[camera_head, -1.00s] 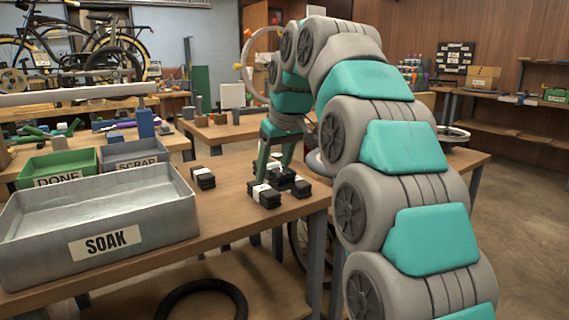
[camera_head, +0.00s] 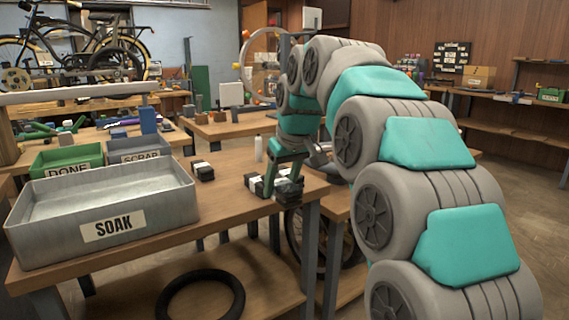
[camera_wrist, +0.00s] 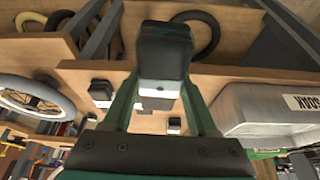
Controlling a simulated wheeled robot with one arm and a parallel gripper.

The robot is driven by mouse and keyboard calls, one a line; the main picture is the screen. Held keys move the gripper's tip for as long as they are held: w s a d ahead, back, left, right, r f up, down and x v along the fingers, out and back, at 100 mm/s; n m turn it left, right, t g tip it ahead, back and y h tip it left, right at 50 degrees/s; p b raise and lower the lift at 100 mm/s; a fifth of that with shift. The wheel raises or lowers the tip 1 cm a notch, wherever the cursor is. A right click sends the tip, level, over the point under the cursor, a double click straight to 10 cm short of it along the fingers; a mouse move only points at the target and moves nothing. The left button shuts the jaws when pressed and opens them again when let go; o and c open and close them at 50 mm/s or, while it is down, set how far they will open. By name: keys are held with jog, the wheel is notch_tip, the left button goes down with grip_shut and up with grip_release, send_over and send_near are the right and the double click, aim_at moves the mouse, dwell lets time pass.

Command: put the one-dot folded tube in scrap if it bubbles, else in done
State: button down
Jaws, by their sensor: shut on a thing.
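My gripper (camera_wrist: 163,88) is shut on a folded tube (camera_wrist: 165,55), a black bundle with a white band, in the wrist view. No dots are readable on it. In the head view my gripper (camera_head: 272,182) is at the table's right end, among dark bundles; which one is held is hard to tell there. Another folded tube (camera_head: 203,171) lies apart, left of my gripper. The grey SOAK tray (camera_head: 112,228) holds clear liquid, with no bubbles seen. The green DONE bin (camera_head: 68,170) and grey SCRAP bin (camera_head: 140,156) are behind it.
The bare wooden tabletop (camera_head: 222,205) lies between the tray and my gripper. A white bottle (camera_head: 258,148) stands behind my gripper. More folded tubes (camera_wrist: 102,92) show below in the wrist view. A black tyre (camera_head: 200,298) lies on the lower shelf.

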jog(key=d+f+m, duration=0.2)
jog(key=d+f, duration=0.3)
jog(key=f, duration=0.6)
jog(key=s+d+f+m+h, duration=0.1)
jog(key=d+f, duration=0.4)
jog(key=f, duration=0.7)
jog(key=s+d+f+m+h, duration=0.1)
jog(key=d+f+m, duration=0.2)
jog(key=f, duration=0.9)
jog(key=d, duration=0.3)
jog(key=shift+s+t, duration=0.25)
jog(key=shift+t, duration=0.15)
jog(key=shift+f, duration=0.1)
